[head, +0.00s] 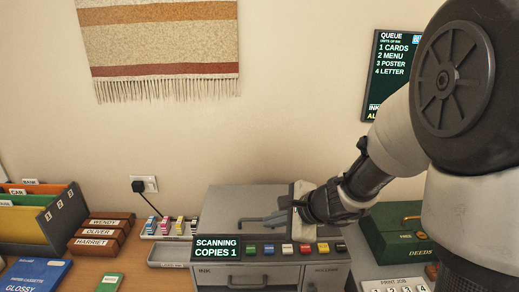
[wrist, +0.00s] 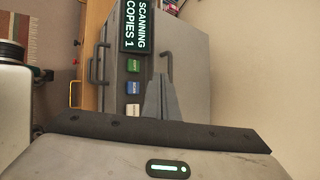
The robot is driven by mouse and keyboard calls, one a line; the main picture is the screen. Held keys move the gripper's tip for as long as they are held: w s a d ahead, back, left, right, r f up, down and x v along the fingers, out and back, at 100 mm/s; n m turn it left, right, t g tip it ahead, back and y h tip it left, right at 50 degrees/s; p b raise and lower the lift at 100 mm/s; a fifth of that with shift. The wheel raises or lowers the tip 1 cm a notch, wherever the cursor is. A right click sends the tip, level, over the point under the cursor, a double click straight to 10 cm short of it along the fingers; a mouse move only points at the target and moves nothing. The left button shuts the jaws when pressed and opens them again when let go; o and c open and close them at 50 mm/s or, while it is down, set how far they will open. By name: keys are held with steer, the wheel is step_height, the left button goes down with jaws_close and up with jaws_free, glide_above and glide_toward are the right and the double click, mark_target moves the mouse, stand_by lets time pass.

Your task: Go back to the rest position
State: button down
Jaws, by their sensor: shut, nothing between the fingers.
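My gripper (head: 268,221) is above the top of the grey copier (head: 228,205), near its row of coloured buttons. In the wrist view my gripper's fingers (wrist: 161,85) are together, with nothing between them, over the copier next to its buttons. The copier's display (head: 216,248) reads "SCANNING COPIES 1", and it also shows in the wrist view (wrist: 137,25). Whether the fingertips touch the copier I cannot tell. My arm reaches in from the right and hides part of the wall and copier.
Ink cartridges in a tray (head: 168,229) and wooden name blocks (head: 102,232) stand left of the copier. A folder box (head: 40,220) is at far left. A green deeds box (head: 400,232) is right. A queue screen (head: 388,75) hangs on the wall. The wall space above the copier is free.

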steer(key=s+a+r+n+g+p, duration=0.1)
steer(key=s+a+r+n, duration=0.1)
steer(key=s+r+n, duration=0.5)
steer(key=s+d+r+n+h+p, duration=0.1)
steer(key=s+d+r+n+h, duration=0.2)
steer(key=s+d+r+n, duration=0.2)
steer(key=s+d+r+n+h+p, duration=0.2)
steer(key=s+d+r+n, duration=0.3)
steer(key=s, duration=0.5)
steer(key=shift+d+n+h, duration=0.3)
steer(key=shift+d+h, duration=0.3)
steer(key=shift+d, duration=0.35)
steer(key=shift+s+r, duration=0.1)
